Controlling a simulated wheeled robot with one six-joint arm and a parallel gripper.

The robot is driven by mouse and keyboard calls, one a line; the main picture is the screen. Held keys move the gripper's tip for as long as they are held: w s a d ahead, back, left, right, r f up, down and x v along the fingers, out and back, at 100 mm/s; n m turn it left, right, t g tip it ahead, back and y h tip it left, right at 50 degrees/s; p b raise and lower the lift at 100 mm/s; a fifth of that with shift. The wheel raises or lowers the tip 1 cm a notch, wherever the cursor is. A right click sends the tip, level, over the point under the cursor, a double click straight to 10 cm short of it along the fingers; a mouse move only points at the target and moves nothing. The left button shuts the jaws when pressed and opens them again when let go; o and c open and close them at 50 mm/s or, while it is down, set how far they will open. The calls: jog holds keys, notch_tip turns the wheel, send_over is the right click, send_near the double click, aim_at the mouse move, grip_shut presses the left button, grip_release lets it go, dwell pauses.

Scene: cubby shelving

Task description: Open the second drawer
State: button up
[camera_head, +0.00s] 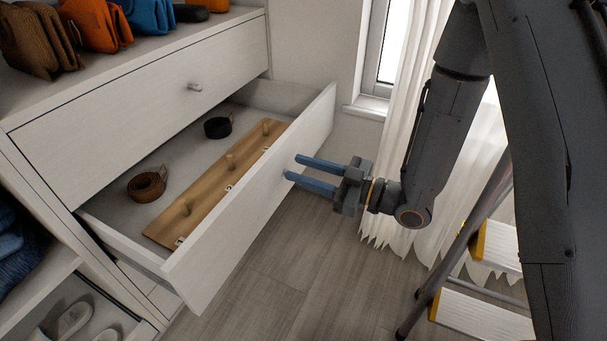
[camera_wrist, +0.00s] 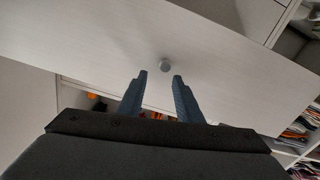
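The second drawer (camera_head: 255,205) is pulled well out below a closed upper drawer (camera_head: 130,120). I cannot tell how large the gap is.
The open drawer holds a wooden peg rail (camera_head: 215,185), a brown rolled belt (camera_head: 147,186) and a black one (camera_head: 217,127). Bags (camera_head: 95,25) stand on top. A step ladder (camera_head: 485,245) and a curtain (camera_head: 400,235) are at the right. Bare floor lies below my gripper.

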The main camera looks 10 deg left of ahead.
notch_tip(320, 180, up, 8)
jog(key=p, duration=0.2)
jog(key=shift+f+p, duration=0.15)
jog(key=shift+p, duration=0.25)
